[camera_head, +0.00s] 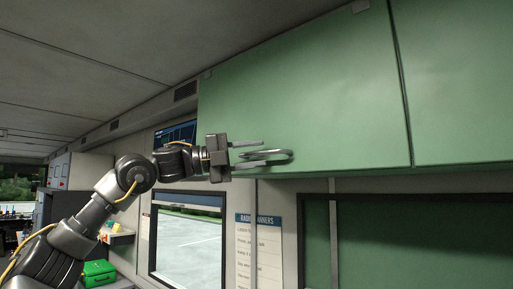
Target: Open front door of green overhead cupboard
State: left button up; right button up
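The green overhead cupboard (310,90) runs along the upper right. Its front door looks shut and lies flush, with a dark seam at its right edge. A grey metal handle (280,154) shows low on the door, near its lower left corner. My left gripper (262,153) reaches in from the left at that corner. Its two fingers are apart, one above the other, and overlap the handle in the picture. I cannot tell whether they touch it. My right gripper is not in view.
A second green door (460,80) adjoins on the right. Below are a window (188,240), a printed notice (258,250) and a dark green framed panel (420,240). A green case (98,273) sits at lower left. The grey ceiling (90,50) is close above.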

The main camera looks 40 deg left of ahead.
pick_arm(q)
jog(key=shift+w+d+r, duration=0.1)
jog(key=shift+w+d, duration=0.1)
jog(key=shift+d, duration=0.1)
jog(key=shift+w, duration=0.15)
jog(key=shift+c, duration=0.2)
grip_shut()
jog(key=shift+d, duration=0.1)
